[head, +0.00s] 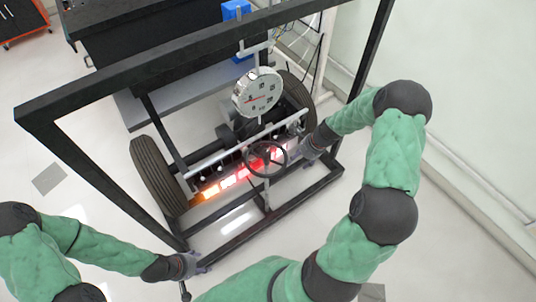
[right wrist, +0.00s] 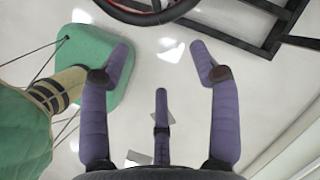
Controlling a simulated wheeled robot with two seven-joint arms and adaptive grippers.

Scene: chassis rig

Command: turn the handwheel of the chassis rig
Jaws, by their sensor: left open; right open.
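The handwheel (head: 266,158), a dark spoked ring, stands at the front middle of the chassis rig (head: 60,150) in the head view. My right gripper (head: 309,152) is just right of it, apart from the rim. In the right wrist view the same gripper (right wrist: 160,60) has its purple fingers spread with nothing between them. Part of the handwheel's dark rim (right wrist: 148,17) shows at the top edge, beyond the fingertips. My left gripper (head: 196,264) is at the lower left, low by the rig's front corner, far from the handwheel. Its fingers are small in view.
A round dial gauge (head: 257,92) stands above and behind the handwheel. Tyres (head: 158,175) flank the rig, and a glowing red and orange strip (head: 225,183) lies behind the wheel. Black frame bars surround it. Open floor (head: 440,215) lies to the right.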

